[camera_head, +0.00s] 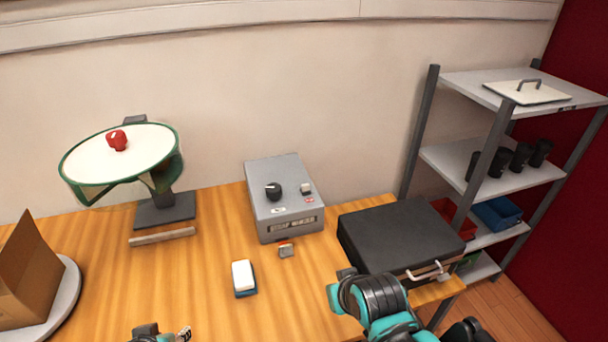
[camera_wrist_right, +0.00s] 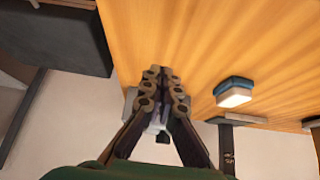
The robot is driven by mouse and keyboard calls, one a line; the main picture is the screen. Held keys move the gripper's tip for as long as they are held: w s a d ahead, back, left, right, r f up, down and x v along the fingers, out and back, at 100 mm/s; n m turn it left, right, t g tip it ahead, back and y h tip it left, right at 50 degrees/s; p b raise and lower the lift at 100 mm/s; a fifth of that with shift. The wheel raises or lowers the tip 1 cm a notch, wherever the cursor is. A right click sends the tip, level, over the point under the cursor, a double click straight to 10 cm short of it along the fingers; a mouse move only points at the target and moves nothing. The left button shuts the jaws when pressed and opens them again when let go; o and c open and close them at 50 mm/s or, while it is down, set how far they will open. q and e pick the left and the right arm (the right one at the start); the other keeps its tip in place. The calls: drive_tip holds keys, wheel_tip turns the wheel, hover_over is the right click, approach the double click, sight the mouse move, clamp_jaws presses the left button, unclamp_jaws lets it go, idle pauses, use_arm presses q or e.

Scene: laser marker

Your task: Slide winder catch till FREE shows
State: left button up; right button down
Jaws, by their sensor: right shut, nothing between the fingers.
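The winder is a grey box (camera_head: 285,215) at the back of the table, with a label on its front that seems to end in "WINDER". On its sloped top are a black knob (camera_head: 273,190) and a small light-grey piece (camera_head: 306,188), perhaps the catch, beside a red label (camera_head: 309,199). The label's word is too small to read. My right gripper (camera_head: 346,272) is right of and nearer than the winder, apart from it. In the wrist view its fingers (camera_wrist_right: 160,75) are together and empty, hiding part of what lies behind. My left gripper (camera_head: 165,334) is only partly visible at the bottom edge.
A black case (camera_head: 395,235) lies right of the winder. A round green-rimmed stand (camera_head: 120,155) and a cardboard piece (camera_head: 32,275) are left. A shelf (camera_head: 490,165) stands right.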

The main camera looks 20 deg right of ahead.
drive_tip(key=w+r+p, duration=0.4)
drive_tip(key=w+r, duration=0.2)
drive_tip(key=r, duration=0.3)
wheel_tip(320, 180, up, 6)
drive_tip(key=g+p, duration=0.3)
drive_tip(key=p, duration=1.4)
hover_over(305, 188)
drive_tip(key=w, duration=0.3)
drive_tip(key=shift+s+d+f, duration=0.15)
drive_tip(key=shift+s, duration=0.05)
drive_tip(key=b+x, duration=0.1)
drive_tip(key=x, duration=0.9)
drive_tip(key=shift+s+f, duration=0.1)
drive_tip(key=shift+f, duration=0.05)
drive_tip(key=s, duration=0.4)
drive_tip(key=shift+r, duration=0.25)
drive_tip(key=shift+f, duration=0.1)
